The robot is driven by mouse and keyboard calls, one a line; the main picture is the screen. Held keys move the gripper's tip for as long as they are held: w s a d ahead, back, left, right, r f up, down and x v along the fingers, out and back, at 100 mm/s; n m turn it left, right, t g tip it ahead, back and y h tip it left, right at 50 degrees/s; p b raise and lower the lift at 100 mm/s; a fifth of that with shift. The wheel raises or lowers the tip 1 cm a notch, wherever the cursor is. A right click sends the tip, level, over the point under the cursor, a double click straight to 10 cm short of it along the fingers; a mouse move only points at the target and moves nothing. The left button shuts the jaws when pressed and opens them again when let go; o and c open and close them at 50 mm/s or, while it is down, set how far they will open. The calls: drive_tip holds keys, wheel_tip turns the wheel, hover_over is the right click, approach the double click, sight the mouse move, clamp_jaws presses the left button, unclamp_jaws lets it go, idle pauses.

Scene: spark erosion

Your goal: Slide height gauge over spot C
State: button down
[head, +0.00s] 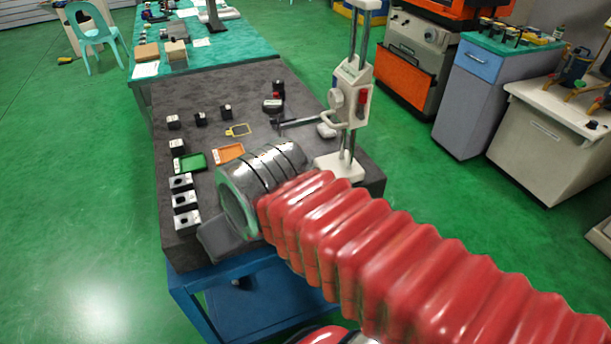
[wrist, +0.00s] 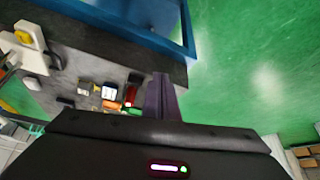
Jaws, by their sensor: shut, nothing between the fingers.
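The height gauge (head: 352,95), with twin steel columns, a pale slider and a white base, stands upright at the right side of the dark table top (head: 250,95). Its scriber arm points left. A yellow outlined square (head: 238,130) lies on the table left of the gauge; I cannot read a letter, so I cannot tell if it is spot C. My gripper (head: 222,240) is over the near left edge of the table, well apart from the gauge. In the wrist view its fingers (wrist: 161,88) are together and empty. My arm hides part of the table.
A small dark device (head: 272,105) is near the back right. Open green floor lies left.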

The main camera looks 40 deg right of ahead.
drive_tip(key=c, duration=2.5)
unclamp_jaws()
drive_tip(key=shift+o, duration=1.4)
drive_tip(key=shift+w+d+r, duration=0.15)
drive_tip(key=shift+d, duration=0.1)
drive_tip(key=o, duration=0.4)
drive_tip(key=w+d, duration=0.1)
drive_tip(key=d, duration=0.2)
drive_tip(key=w+d+r+m, duration=0.1)
drive_tip(key=w+d, duration=0.1)
drive_tip(key=d, duration=0.2)
drive_tip(key=w+d+r+m+h, duration=0.1)
drive_tip(key=w+d, duration=0.1)
drive_tip(key=d, duration=0.2)
drive_tip(key=shift+d+r+g, duration=0.1)
drive_tip(key=shift+r+g, duration=0.1)
drive_tip(key=shift+g, duration=0.2)
drive_tip(key=shift+m, duration=0.8)
drive_tip(key=d, duration=1.4)
drive_tip(key=shift+w+r, duration=0.35)
drive_tip(key=shift+g, duration=0.3)
drive_tip(key=x, duration=1.3)
drive_tip(key=shift+w+d+f, duration=0.15)
drive_tip(key=shift+w+f, duration=0.05)
drive_tip(key=shift+f, duration=0.15)
drive_tip(key=shift+c, duration=0.5)
